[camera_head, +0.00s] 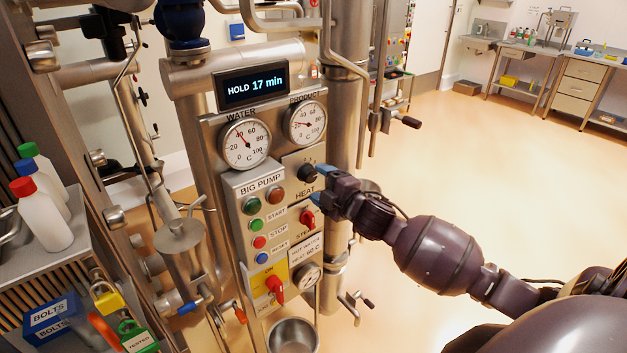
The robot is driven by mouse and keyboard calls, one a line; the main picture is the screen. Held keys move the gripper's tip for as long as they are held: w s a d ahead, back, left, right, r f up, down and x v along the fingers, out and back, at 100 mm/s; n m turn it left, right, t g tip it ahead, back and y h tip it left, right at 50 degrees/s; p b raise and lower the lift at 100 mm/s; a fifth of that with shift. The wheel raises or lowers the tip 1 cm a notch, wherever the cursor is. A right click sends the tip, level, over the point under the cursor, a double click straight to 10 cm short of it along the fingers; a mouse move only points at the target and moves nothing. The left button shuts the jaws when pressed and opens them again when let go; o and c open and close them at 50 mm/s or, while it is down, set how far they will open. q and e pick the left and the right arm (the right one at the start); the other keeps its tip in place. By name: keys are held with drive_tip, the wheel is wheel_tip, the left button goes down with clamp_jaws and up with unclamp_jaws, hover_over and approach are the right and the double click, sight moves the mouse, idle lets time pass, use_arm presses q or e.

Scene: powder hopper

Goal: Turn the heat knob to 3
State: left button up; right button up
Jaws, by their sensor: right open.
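The black heat knob (307,173) is on the steel control panel (232,205), above the printed word HEAT. Its pointer and scale are too small to read. My right gripper (319,185) comes in from the right with its blue fingertips close to the knob's right and lower side. It is open, and I cannot tell whether a finger touches the knob. The gripper hides part of the panel right of the knob. My left gripper is not in view.
A red knob (307,218) sits just below, and a red switch (274,287) lower left. The BIG PUMP box (262,212) with several buttons juts out at left. Pipes surround the panel. A display (252,87) reads HOLD 17 min. The floor at right is clear.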

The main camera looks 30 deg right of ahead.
drive_tip(key=s, duration=0.6)
drive_tip(key=shift+s+d+r+b, duration=0.15)
drive_tip(key=shift+s+d+b, duration=0.1)
drive_tip(key=shift+s+b, duration=0.15)
drive_tip(key=s+a+f+m+g, duration=0.2)
drive_tip(key=s+f+m, duration=0.3)
drive_tip(key=f, duration=0.4)
drive_tip(key=s+a+f+m+g+h+b, duration=0.1)
drive_tip(key=s+a+f+m+g, duration=0.1)
drive_tip(key=s+a+f+m, duration=0.3)
drive_tip(key=s+a+f+m+g, duration=0.1)
drive_tip(key=s+a+f+m, duration=0.3)
drive_tip(key=s+f, duration=0.5)
wheel_tip(320, 180, down, 4)
drive_tip(key=shift+s+f+m+g, duration=0.1)
drive_tip(key=shift+s+m+g, duration=0.1)
drive_tip(key=shift+m+g, duration=0.25)
drive_tip(key=shift+d, duration=0.1)
drive_tip(key=c, duration=0.4)
drive_tip(key=shift+w+d, duration=0.1)
drive_tip(key=shift+c, duration=0.4)
